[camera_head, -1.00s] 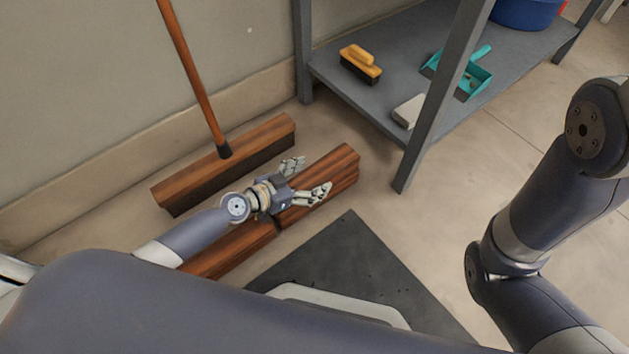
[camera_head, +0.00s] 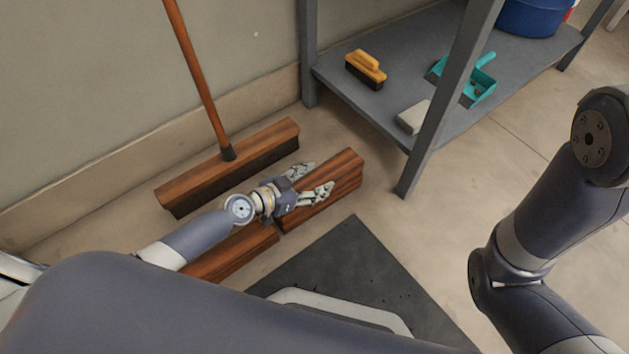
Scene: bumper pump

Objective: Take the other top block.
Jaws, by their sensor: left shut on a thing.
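Two reddish-brown wooden blocks lie end to end on the floor in the head view. The far right block (camera_head: 342,179) is partly under my left gripper (camera_head: 322,175). The near left block (camera_head: 235,254) is partly hidden by my left arm, and a dark gap shows between the two. My left gripper is shut on the far right block, with one pale finger on each of its long sides. The block appears still low, in line with the other; whether it touches what is beneath it cannot be told. My right gripper is out of view.
A wooden broom (camera_head: 228,163) stands against the wall just behind the blocks. A grey metal shelf (camera_head: 401,75) to the right holds a brush (camera_head: 367,68), a teal dustpan (camera_head: 480,85), a pale block (camera_head: 412,117) and a blue tub (camera_head: 528,14). A dark mat (camera_head: 350,255) lies in front.

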